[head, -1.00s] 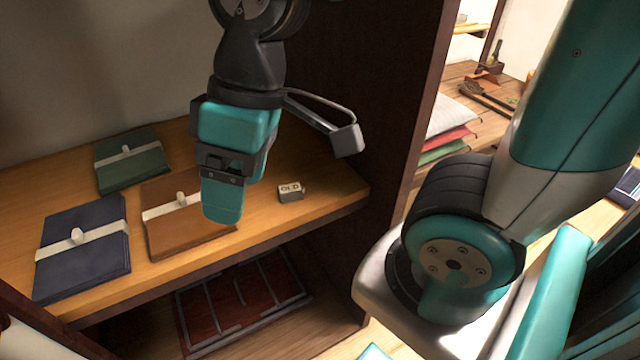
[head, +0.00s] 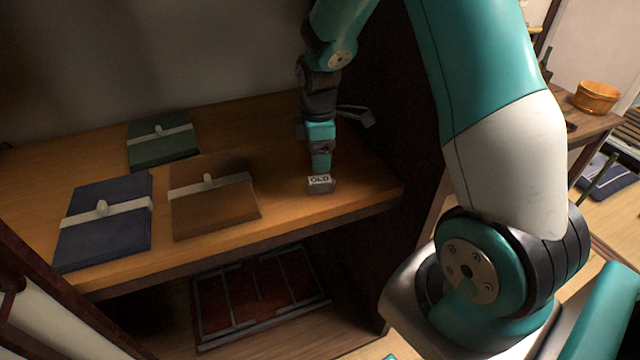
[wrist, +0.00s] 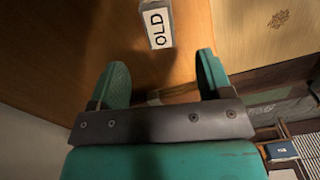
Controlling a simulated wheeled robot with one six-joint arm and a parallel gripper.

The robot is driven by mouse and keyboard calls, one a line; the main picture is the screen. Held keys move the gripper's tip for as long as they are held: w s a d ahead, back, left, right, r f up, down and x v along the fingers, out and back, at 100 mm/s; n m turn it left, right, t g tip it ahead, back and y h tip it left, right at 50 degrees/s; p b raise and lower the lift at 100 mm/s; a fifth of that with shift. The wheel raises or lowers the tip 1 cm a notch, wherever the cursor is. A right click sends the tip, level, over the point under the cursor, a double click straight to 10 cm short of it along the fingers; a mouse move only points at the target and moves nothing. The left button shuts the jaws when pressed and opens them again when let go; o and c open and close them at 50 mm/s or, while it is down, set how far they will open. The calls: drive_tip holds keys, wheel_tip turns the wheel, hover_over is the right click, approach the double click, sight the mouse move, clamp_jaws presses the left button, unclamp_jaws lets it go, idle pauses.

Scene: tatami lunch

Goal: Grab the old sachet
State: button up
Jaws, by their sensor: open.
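The old sachet is a small grey block with a white label reading OLD (head: 320,184). It sits on the wooden shelf near its front right corner. My gripper (head: 320,165) is just behind and above the sachet in the head view. In the wrist view my gripper (wrist: 161,75) has its two teal fingers apart with nothing between them.
On the shelf (head: 285,215) lie a brown folded bundle (head: 212,205), a navy one (head: 105,225) and a green one (head: 160,145), each with a white band. A dark upright panel (head: 400,130) stands right of the sachet. A red gridded tray (head: 260,300) lies below.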

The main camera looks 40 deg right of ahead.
sight(320, 179)
wheel_tip(320, 179, down, 8)
drive_tip(key=shift+d+f+p, duration=0.15)
drive_tip(key=shift+f+p, duration=0.05)
drive_tip(key=shift+p, duration=0.1)
drive_tip(key=c, duration=1)
